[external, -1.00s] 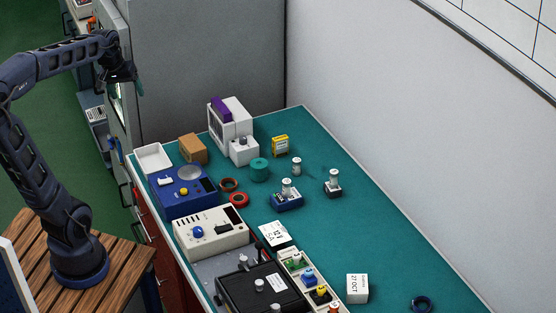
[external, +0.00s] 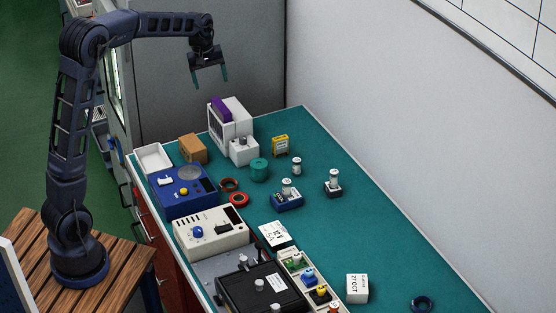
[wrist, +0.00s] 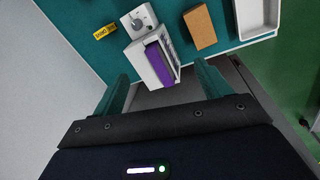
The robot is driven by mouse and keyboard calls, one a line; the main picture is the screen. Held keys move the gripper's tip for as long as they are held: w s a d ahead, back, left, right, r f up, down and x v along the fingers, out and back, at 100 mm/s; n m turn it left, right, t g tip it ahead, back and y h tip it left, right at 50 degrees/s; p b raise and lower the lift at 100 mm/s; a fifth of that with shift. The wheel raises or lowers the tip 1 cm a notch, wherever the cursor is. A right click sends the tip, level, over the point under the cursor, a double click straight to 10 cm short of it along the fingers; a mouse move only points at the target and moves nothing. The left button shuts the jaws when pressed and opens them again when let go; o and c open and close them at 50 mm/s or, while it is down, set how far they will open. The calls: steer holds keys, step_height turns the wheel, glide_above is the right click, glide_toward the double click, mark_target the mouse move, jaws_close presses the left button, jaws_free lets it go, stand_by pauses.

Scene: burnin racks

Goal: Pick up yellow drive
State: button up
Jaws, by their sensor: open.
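The yellow drive (external: 280,146) stands on the far part of the teal bench, right of the white device with the purple block. It also shows at the upper left of the wrist view (wrist: 105,31), with dark lettering on it. My gripper (external: 210,84) is open and empty, pointing down. It is high above the far left end of the bench, left of the drive and apart from it. In the wrist view the two teal fingers (wrist: 164,92) are spread wide with nothing between them.
A white device (external: 245,112) with a purple block (external: 221,109) stands left of the drive. A cardboard box (external: 193,148), a white tray (external: 154,158) and a teal tape roll (external: 260,169) are nearby. A grey partition (external: 210,60) rises behind the bench. Clear bench lies right of the drive.

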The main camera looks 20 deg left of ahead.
steer(key=w+d+f+n, duration=0.1)
steer(key=w+d+f, duration=0.6)
steer(key=d+f, duration=0.3)
steer(key=n+g+y, duration=0.1)
glide_toward(280, 145)
steer(key=shift+w+d, duration=0.15)
steer(key=shift+w, duration=0.6)
steer(key=shift+d+f+n, duration=0.1)
steer(key=shift+f+n, duration=0.15)
steer(key=shift+n, duration=0.05)
step_height(280, 145, down, 5)
steer(key=shift+f, duration=0.25)
steer(key=shift+a+f, duration=0.1)
steer(key=shift+f, duration=1.15)
steer(key=shift+a+f, duration=0.15)
steer(key=shift+f, duration=1.15)
steer(key=shift+c, duration=0.5)
steer(key=c, duration=1)
